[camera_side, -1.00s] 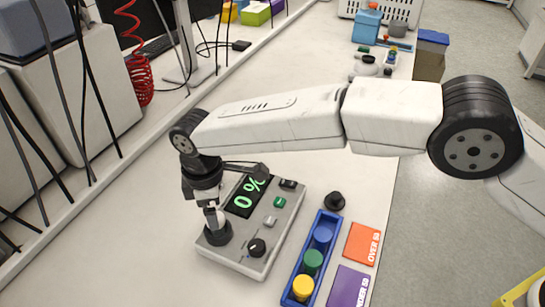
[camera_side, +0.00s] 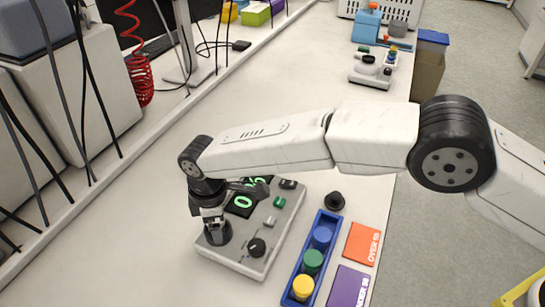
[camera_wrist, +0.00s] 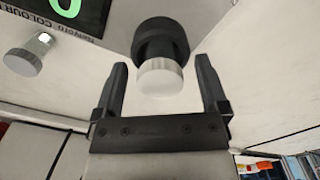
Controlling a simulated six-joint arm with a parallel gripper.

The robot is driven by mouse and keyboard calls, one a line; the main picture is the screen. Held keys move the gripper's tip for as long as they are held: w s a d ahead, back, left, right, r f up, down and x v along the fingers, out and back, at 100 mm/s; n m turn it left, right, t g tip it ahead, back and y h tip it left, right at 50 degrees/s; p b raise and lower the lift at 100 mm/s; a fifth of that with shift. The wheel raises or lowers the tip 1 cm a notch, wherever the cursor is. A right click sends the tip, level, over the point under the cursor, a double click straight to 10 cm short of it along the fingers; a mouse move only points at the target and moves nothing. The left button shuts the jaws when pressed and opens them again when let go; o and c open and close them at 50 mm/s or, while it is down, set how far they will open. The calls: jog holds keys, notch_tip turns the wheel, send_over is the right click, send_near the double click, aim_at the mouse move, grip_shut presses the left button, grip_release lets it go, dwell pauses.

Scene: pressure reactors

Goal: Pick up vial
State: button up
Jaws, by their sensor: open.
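The vial (camera_wrist: 160,78) shows in the wrist view as a short cylinder with a whitish end. It stands in a round black holder (camera_wrist: 160,38) on the grey reactor unit. In the side view the holder (camera_side: 217,234) is at the unit's left corner, and my gripper hides most of the vial. My gripper (camera_side: 212,218) points down just over the holder. In the wrist view its two black fingers (camera_wrist: 161,66) are apart, one on each side of the vial in the picture, with gaps visible. I cannot tell how deep they reach around it.
The grey unit (camera_side: 262,222) has a green-digit display (camera_side: 240,204), buttons and a black knob (camera_side: 257,247). To its right stand a blue rack (camera_side: 317,243) with blue, green and yellow caps, a black knob-shaped piece (camera_side: 335,200), and orange (camera_side: 362,243) and purple (camera_side: 349,288) pads.

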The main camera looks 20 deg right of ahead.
grip_shut()
jog(key=shift+r, duration=0.15)
jog(key=shift+r, duration=0.55)
notch_tip(320, 180, up, 2)
jog(key=s+d+r, duration=0.9)
jog(key=s, duration=0.1)
jog(key=shift+s+r, duration=0.3)
jog(key=shift+s, duration=0.1)
